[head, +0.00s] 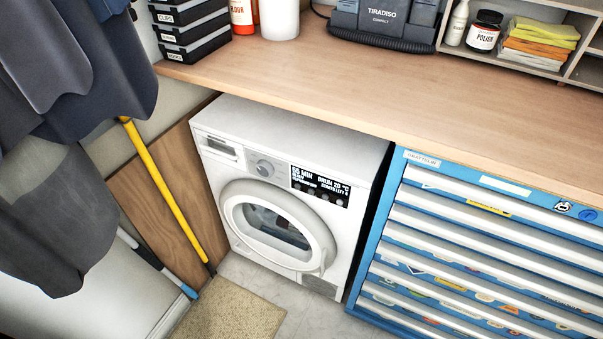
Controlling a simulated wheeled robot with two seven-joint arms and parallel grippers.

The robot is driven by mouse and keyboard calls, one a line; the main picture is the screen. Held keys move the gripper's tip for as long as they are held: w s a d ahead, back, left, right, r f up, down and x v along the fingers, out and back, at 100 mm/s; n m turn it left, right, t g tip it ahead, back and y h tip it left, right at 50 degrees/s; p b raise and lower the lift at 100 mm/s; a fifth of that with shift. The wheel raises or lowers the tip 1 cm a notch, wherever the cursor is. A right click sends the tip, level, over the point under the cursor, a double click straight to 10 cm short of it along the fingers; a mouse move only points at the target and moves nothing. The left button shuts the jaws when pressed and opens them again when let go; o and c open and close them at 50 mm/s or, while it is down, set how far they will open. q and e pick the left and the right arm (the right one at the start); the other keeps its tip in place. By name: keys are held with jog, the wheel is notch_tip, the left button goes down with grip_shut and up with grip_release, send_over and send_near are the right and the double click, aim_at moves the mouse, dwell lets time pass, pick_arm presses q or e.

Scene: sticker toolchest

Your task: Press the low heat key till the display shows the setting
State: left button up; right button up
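The white dryer (280,120) stands under the wooden worktop, its round door (277,226) shut. On its front panel is a black display (320,186) with white text. The top lines seem to read "55 MIN" and "DRUM 20 °C". The smaller lines are too fine to read surely. A row of small round keys (318,194) sits low on the black panel; their labels are too small to tell which is low heat. Neither of my grippers is in view, and nothing touches the panel.
The worktop (400,90) overhangs the dryer. A blue drawer chest (398,215) stands close on the right. A yellow pole (160,180) and dark hanging clothes (75,60) are on the left. A beige mat (230,308) lies on the floor. The space before the dryer looks clear.

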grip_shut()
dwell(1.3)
